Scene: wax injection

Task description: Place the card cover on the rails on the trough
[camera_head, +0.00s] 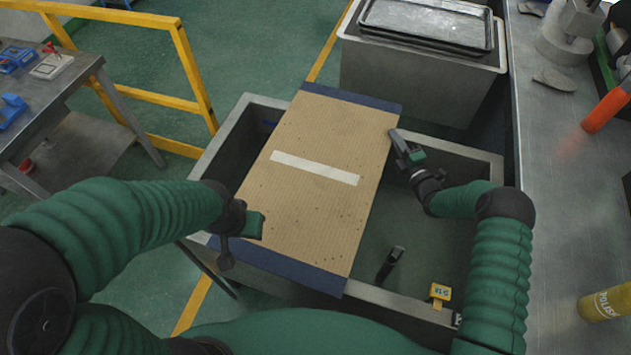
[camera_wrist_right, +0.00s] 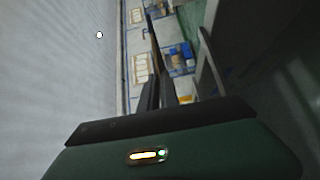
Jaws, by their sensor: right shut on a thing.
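The card cover (camera_head: 330,135) is a brown board with a white strip across its middle and dark blue bands at both ends. It lies slanted across the grey metal trough (camera_head: 475,152), over its far and near rims. I cannot tell if it touches the rims. My right gripper (camera_head: 394,138) is shut on the cover's right edge near the far end. A pale surface fills the left of the right wrist view, with the dark fingers (camera_wrist_right: 153,90) beside it. My left gripper (camera_head: 232,243) is at the cover's left edge near the near end; its grip is unclear.
A dark upright handle (camera_head: 391,264) and a yellow tag (camera_head: 440,292) are at the trough's near right side. A bin with metal trays (camera_head: 425,22) stands behind. A steel bench (camera_head: 560,190) lines the right. Yellow railing (camera_head: 140,95) and a tool table (camera_head: 60,90) are left.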

